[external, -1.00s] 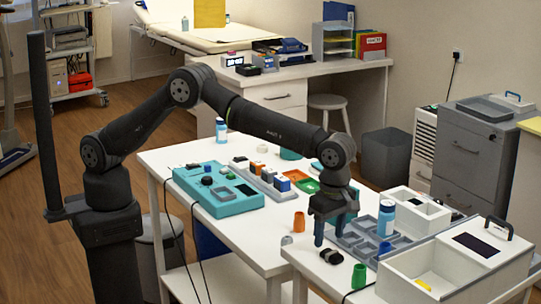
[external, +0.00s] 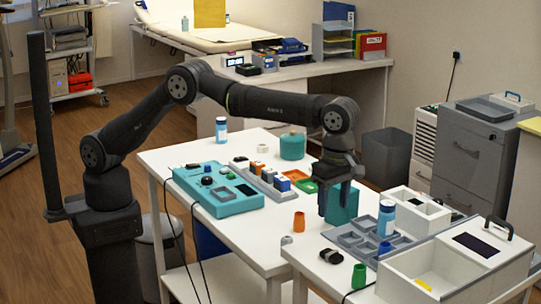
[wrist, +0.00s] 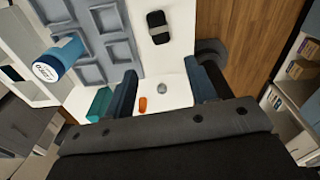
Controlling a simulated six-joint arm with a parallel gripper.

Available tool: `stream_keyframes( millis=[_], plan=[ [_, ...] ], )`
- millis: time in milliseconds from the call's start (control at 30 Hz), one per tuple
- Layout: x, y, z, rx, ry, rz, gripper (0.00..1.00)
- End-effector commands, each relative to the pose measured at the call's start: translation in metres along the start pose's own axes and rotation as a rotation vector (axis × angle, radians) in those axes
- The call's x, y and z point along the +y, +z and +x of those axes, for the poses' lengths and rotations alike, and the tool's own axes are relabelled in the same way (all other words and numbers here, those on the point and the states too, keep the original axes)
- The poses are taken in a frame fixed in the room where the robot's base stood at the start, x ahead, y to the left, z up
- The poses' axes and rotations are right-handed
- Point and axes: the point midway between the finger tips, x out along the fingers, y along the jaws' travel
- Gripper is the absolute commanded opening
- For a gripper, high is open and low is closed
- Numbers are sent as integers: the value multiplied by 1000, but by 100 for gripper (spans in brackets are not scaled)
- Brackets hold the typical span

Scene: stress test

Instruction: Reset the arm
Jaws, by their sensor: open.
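My gripper (external: 336,208) is open and empty. It points down above the near table, in front of a teal block (external: 345,205) that it partly hides. In the wrist view my two dark blue fingers (wrist: 160,75) are spread apart with nothing between them. Through the gap I see the white table, an orange cup (wrist: 142,104) and a small grey piece (wrist: 162,88) well below. My arm is bent at the elbow and reaches out to the right. One fingertip is hard to tell from the teal block behind it.
The orange cup (external: 299,221) is left of my gripper. A teal device (external: 222,196) and a teal jar (external: 292,146) stand farther left.

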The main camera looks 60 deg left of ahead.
Motion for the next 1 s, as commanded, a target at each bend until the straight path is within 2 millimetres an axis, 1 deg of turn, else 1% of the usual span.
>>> stream_keyframes(
  millis=[33,100,567,600,633,800,1000],
  plan=[
    [-1,-1,18,11,-4,0,52],
    [-1,-2,33,11,-4,1,52],
    [-1,-2,125,8,-4,1,52],
    [0,-1,124,3,-2,1,52],
    [0,-1,114,-1,0,1,52],
    [0,-3,79,2,-1,0,52],
    [-38,-9,60,4,-1,3,52]
  ],
)
